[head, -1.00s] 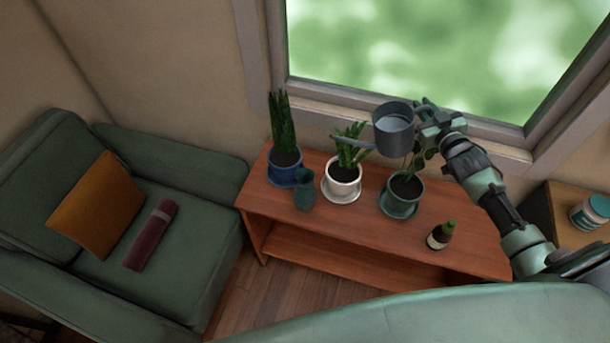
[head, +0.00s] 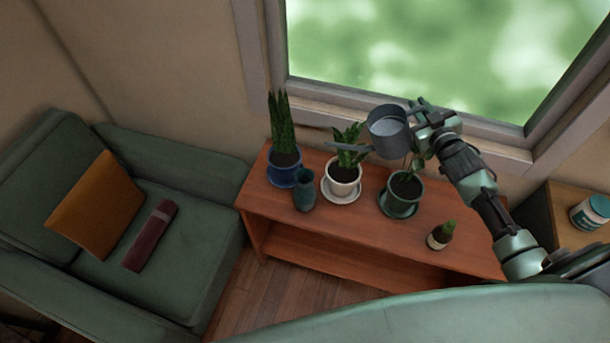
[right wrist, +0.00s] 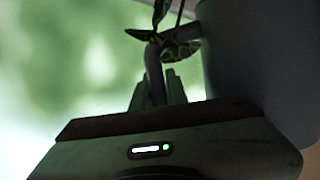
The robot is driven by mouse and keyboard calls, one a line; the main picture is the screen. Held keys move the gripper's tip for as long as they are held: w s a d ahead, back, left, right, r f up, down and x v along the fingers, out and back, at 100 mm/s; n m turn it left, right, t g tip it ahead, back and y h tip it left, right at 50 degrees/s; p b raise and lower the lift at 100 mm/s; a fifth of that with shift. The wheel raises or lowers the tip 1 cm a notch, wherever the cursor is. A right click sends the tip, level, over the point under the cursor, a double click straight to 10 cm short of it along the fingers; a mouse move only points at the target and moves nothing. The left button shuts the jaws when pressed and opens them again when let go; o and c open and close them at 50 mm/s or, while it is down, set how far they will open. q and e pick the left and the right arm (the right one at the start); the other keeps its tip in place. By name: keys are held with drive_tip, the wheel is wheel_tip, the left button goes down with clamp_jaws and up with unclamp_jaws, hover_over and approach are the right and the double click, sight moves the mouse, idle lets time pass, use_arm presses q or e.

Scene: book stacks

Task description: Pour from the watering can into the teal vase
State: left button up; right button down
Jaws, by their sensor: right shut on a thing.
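The grey watering can (head: 389,140) is held up above the wooden bench, over the white and green pots, with liquid showing inside. Its spout points left, over the plant in the white pot. My right gripper (head: 424,118) is shut on its handle at the right side. My left gripper is not in view.
Plants stand on the bench (head: 355,226) in a blue pot (head: 284,176), a white pot (head: 343,182) and a green pot (head: 402,197). A small brown pot (head: 440,236) stands at front right. The window (head: 440,50) is behind, a sofa (head: 185,245) at left.

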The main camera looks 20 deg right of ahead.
drive_tip(key=shift+w+a+r, duration=0.25)
drive_tip(key=shift+a, duration=0.15)
drive_tip(key=shift+s, duration=0.2)
drive_tip(key=shift+w+a+n, duration=0.1)
drive_tip(key=shift+a+n, duration=0.05)
drive_tip(key=shift+n, duration=0.15)
drive_tip(key=shift+w+a+r, duration=0.1)
drive_tip(key=shift+r, duration=0.05)
